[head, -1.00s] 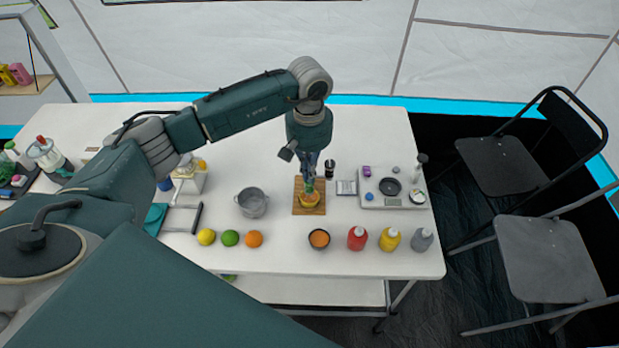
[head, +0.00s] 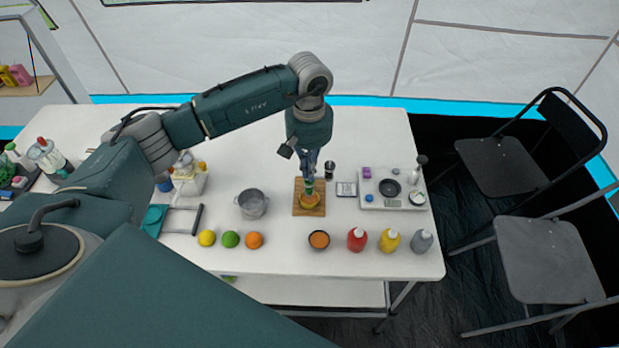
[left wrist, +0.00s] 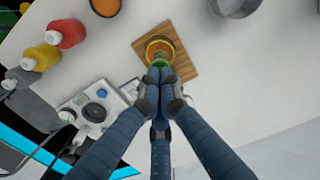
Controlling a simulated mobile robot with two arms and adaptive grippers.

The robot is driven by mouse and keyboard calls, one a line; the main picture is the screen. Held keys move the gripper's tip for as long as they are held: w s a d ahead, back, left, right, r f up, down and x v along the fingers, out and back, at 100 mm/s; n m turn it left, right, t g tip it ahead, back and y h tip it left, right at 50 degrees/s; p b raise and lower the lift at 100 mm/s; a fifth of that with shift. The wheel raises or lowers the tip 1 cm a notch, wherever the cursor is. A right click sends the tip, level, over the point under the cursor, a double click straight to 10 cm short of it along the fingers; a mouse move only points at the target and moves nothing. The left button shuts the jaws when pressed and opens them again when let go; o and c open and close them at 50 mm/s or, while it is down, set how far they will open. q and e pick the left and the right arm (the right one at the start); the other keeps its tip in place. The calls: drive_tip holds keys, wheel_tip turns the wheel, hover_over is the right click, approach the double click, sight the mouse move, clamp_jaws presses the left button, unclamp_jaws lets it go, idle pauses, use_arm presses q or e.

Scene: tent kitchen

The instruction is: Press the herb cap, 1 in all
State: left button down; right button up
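A small green piece (head: 309,187), which looks like the herb cap, stands upright on a round yellow-orange item (head: 310,199) on a wooden board (head: 301,210). In the left wrist view the green piece (left wrist: 160,60) shows just past my fingertips, with the yellow-orange item (left wrist: 160,44) around and beyond it. My left gripper (head: 309,176) points down over it with its blue fingers drawn together; their tips (left wrist: 158,74) meet at the green piece. The tips hide part of it, and I cannot tell whether they touch it. My right gripper is not in view.
A metal pot (head: 252,203) stands left of the board and a dark-topped jar (head: 330,169) close on its right. An orange-filled bowl (head: 319,239), fruits and red (head: 357,239), yellow and grey bottles line the front. A white panel (head: 372,203) is farther right.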

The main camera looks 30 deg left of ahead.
use_arm(q)
drive_tip(key=shift+r+p, duration=1.05)
drive_tip(key=shift+r, duration=1.9)
